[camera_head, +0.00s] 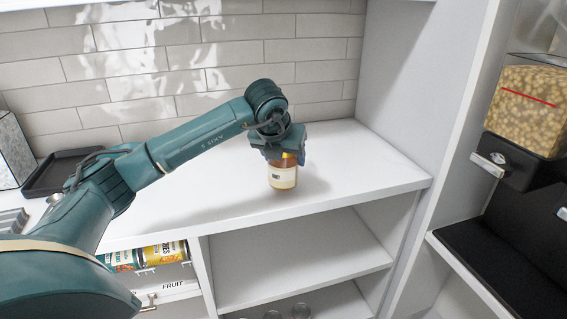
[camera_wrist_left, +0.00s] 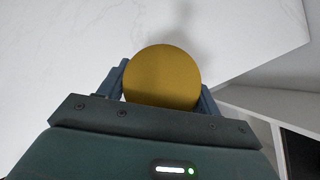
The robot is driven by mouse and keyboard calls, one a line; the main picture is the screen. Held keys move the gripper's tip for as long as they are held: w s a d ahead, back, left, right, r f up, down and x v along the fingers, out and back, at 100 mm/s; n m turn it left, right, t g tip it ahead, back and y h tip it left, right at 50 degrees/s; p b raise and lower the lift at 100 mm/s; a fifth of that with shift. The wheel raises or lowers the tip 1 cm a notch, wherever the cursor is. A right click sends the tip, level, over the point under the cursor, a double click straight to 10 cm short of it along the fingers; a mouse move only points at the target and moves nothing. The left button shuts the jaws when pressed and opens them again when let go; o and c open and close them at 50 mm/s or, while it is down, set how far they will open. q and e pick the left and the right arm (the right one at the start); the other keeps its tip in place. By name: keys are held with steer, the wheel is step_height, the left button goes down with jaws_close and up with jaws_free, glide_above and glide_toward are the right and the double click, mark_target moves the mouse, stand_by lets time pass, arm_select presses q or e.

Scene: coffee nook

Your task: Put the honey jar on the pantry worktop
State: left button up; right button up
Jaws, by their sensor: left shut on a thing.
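The honey jar (camera_head: 282,177) is amber with a pale label and stands upright in the head view. My left gripper (camera_head: 284,157) comes from above and is shut on its upper part. In the left wrist view the round golden lid (camera_wrist_left: 161,77) sits between the two fingers of the gripper (camera_wrist_left: 163,88). The jar is over the white worktop (camera_head: 365,160), near its front edge. I cannot tell whether its base touches the surface. My right gripper is in neither view.
A dark tray (camera_head: 52,176) lies at the worktop's left. Below are open white shelves (camera_head: 300,250) and a drawer holding cans (camera_head: 165,252). A dispenser (camera_head: 525,110) with round pale pieces stands at the right. The worktop around the jar is clear.

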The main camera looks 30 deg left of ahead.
arm_select(q)
steer(key=shift+f, duration=1.05)
steer(key=o, duration=1.3)
steer(key=shift+f, duration=0.1)
